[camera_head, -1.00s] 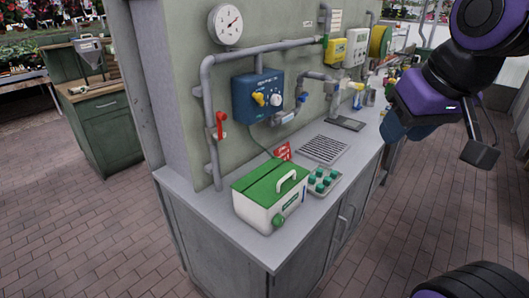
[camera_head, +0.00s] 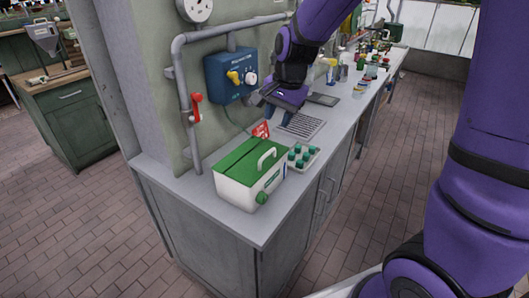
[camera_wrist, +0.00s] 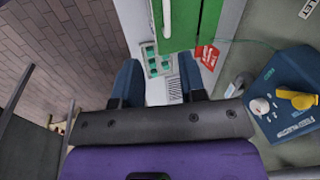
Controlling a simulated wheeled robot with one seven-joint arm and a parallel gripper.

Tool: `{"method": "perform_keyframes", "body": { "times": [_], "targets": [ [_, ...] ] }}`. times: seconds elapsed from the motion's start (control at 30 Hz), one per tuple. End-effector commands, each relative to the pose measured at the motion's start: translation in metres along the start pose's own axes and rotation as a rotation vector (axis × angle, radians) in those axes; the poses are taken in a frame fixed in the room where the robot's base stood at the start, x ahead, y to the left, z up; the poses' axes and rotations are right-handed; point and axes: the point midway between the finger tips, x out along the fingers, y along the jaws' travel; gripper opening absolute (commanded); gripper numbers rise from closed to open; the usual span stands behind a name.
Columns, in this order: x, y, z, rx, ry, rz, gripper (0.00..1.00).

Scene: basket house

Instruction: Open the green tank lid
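The tank (camera_head: 247,192) is a white box with a green lid (camera_head: 240,158) and a white arched handle (camera_head: 267,158). It stands on the near end of the grey counter, and its lid is shut. My gripper (camera_head: 271,108) is above the counter, behind and right of the tank, apart from it. In the wrist view my gripper (camera_wrist: 160,86) shows two blue fingers spread wide with nothing between them. The green lid (camera_wrist: 196,22) and handle (camera_wrist: 166,18) appear at the top of that view, beyond the fingertips.
A tray of green-capped bottles (camera_head: 302,157) sits right beside the tank. A red sign (camera_head: 261,131) stands behind it. A blue control box (camera_head: 230,76) and pipes with a red valve handle (camera_head: 196,107) are on the wall. A drain grate (camera_head: 301,126) lies under my gripper.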

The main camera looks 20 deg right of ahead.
Motion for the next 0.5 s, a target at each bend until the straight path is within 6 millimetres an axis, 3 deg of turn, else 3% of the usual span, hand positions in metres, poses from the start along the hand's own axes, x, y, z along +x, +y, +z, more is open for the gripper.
{"method": "perform_keyframes", "body": {
  "times": [0.1, 0.37, 0.5],
  "targets": [
    [0.022, -0.008, -0.004, 0.059, -0.011, 0.016, 0.38],
    [0.041, -0.013, -0.006, 0.097, -0.017, 0.024, 0.38],
    [0.059, -0.011, -0.006, 0.096, -0.017, 0.026, 0.38]
  ]
}}
